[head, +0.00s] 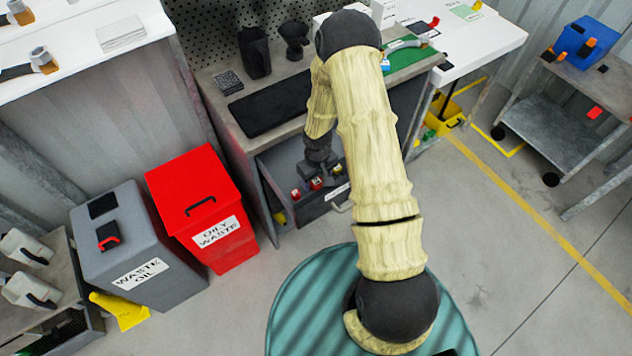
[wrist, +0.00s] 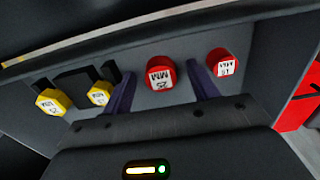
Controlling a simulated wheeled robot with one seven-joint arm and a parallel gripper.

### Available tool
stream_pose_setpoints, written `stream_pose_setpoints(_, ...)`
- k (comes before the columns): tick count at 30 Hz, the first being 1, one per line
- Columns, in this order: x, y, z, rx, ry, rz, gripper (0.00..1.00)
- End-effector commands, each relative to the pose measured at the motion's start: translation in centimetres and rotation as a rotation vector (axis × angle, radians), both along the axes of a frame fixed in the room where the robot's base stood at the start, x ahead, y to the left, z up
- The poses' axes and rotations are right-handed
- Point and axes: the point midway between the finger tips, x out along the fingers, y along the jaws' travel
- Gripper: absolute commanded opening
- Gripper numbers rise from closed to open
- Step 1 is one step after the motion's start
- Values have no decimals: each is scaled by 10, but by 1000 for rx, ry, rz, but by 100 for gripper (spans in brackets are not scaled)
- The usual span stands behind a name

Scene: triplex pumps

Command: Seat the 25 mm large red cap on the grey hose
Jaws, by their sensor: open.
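The large red cap (wrist: 160,76), its label reading 25 MM upside down, sits in the drawer and lies between the two purple fingers of my gripper (wrist: 161,80) in the wrist view. The fingers are apart, one on each side of the cap; I cannot tell whether they touch it. A smaller red cap (wrist: 223,63) is just right of the right finger. In the head view the large red cap (head: 316,183) shows below my dark gripper (head: 318,163).
Two yellow caps (wrist: 52,101) (wrist: 98,94) stand left of the fingers. The open drawer (head: 318,206) is under the workbench (head: 222,101). A red oily waste bin (head: 200,205) and a grey waste oil bin (head: 135,245) stand to the left.

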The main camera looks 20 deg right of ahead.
Motion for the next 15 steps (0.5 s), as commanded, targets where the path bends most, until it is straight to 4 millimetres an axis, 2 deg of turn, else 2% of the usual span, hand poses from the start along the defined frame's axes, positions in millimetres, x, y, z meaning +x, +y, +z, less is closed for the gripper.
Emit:
stream_pose_setpoints(3, 0, 0, 0, 0, 0, 0, 59)
stream_pose_setpoints(10, 0, 0, 0, 0, 0, 0, 14)
stream_pose_setpoints(15, 0, 0, 0, 0, 0, 0, 12)
